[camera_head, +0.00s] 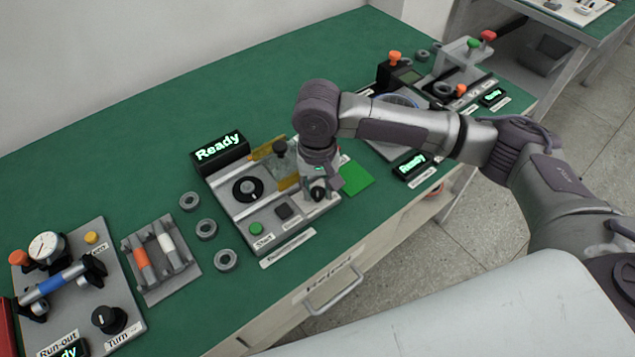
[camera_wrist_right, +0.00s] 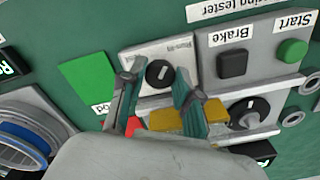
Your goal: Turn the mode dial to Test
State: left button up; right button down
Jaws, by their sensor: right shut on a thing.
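The small black dial (camera_head: 318,192) with a white pointer line sits on a light plate at the right end of the bearing tester (camera_head: 240,207). I take it as the mode dial; its printed label in the wrist view is too small to read surely. In the wrist view, the dial (camera_wrist_right: 160,73) lies between the two fingers of my right gripper (camera_wrist_right: 154,84). My right gripper (camera_head: 320,182) points down over it and is shut on it. The fingers partly hide the plate. My left gripper is not in view.
A larger black dial (camera_head: 247,189), a green Start button (camera_head: 256,228) and a black Brake button (camera_head: 284,211) are close by. A "Ready" display (camera_head: 219,147) stands behind. A green square (camera_head: 355,178) lies to the right. Grey rings (camera_head: 206,229) lie to the left.

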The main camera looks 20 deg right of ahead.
aim_at(317, 191)
jog(key=n+p, duration=0.2)
jog(key=p, duration=0.2)
jog(key=n+p, duration=0.3)
jog(key=p, duration=0.1)
jog(key=n+p, duration=0.3)
jog(key=p, duration=0.1)
jog(key=shift+r, duration=0.3)
jog(key=n+p, duration=0.2)
jog(key=n, duration=0.1)
jog(key=shift+f+n+p, duration=0.1)
jog(key=shift+n+p, duration=0.25)
jog(key=shift+n, duration=0.05)
jog(key=shift+f+n+p, duration=0.1)
jog(key=shift+n+p, duration=0.7)
jog(key=shift+n, duration=0.8)
jog(key=shift+w, duration=0.1)
jog(key=c, duration=0.8)
grip_release()
jog(key=shift+f, duration=0.1)
notch_tip(317, 191, up, 12)
